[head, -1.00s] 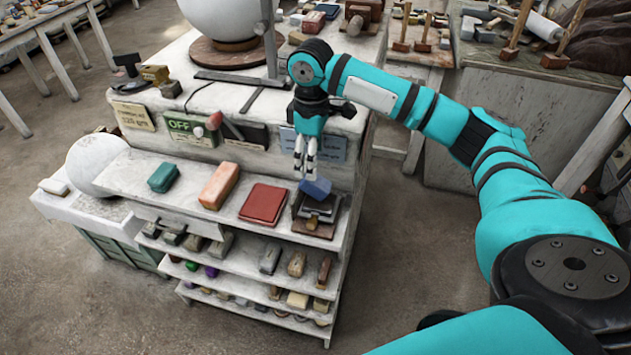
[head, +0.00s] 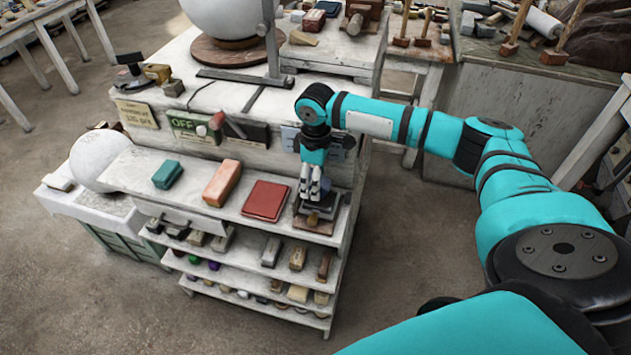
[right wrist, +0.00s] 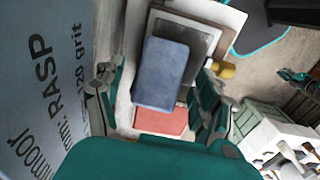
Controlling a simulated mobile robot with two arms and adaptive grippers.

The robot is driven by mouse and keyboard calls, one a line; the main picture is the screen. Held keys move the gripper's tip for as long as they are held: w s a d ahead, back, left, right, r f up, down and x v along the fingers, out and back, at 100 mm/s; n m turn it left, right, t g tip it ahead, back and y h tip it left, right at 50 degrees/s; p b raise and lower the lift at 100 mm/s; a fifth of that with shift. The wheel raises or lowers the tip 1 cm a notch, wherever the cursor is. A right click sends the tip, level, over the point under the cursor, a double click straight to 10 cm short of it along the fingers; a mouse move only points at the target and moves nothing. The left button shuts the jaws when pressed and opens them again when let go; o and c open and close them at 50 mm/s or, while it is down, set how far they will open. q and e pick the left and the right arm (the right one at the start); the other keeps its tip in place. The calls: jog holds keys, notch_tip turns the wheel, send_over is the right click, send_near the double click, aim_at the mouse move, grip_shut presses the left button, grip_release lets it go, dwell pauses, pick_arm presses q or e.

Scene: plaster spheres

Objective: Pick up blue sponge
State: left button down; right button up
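The blue sponge (right wrist: 161,75) lies on a grey plate with a dark frame (right wrist: 205,42). In the head view this stand (head: 313,222) is at the right end of the upper shelf, and the sponge (head: 326,185) is mostly hidden by my gripper. My right gripper (head: 310,193) points down at the sponge. In the right wrist view the fingers (right wrist: 155,95) are spread, one on each side of the sponge, with gaps on both sides. My left gripper is not in view.
A red block (head: 265,200), an orange block (head: 222,183) and a green block (head: 168,174) lie along the same shelf (head: 150,193). A cabinet face with a sign (head: 192,129) rises behind. Lower shelves hold several small tools. The floor in front is clear.

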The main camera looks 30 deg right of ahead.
jog(key=c, duration=0.9)
jog(key=shift+r, duration=0.15)
jog(key=shift+r+b, duration=0.5)
jog(key=shift+r, duration=0.15)
jog(key=shift+s+a+r+b, duration=0.15)
jog(key=shift+s+r+b, duration=0.1)
jog(key=shift+r, duration=0.2)
jog(key=shift+s+a+r+b, duration=0.1)
jog(key=shift+r+b, duration=0.15)
jog(key=shift+r, duration=0.2)
jog(key=s+a+r+b, duration=0.1)
jog(key=s+a+b, duration=0.2)
jog(key=s+a, duration=0.5)
jog(key=s, duration=0.4)
jog(key=shift+s+a+r, duration=0.2)
jog(key=shift+a+r, duration=0.1)
jog(key=shift+r, duration=0.05)
jog(key=o, duration=0.4)
jog(key=shift+c, duration=0.2)
jog(key=c, duration=0.5)
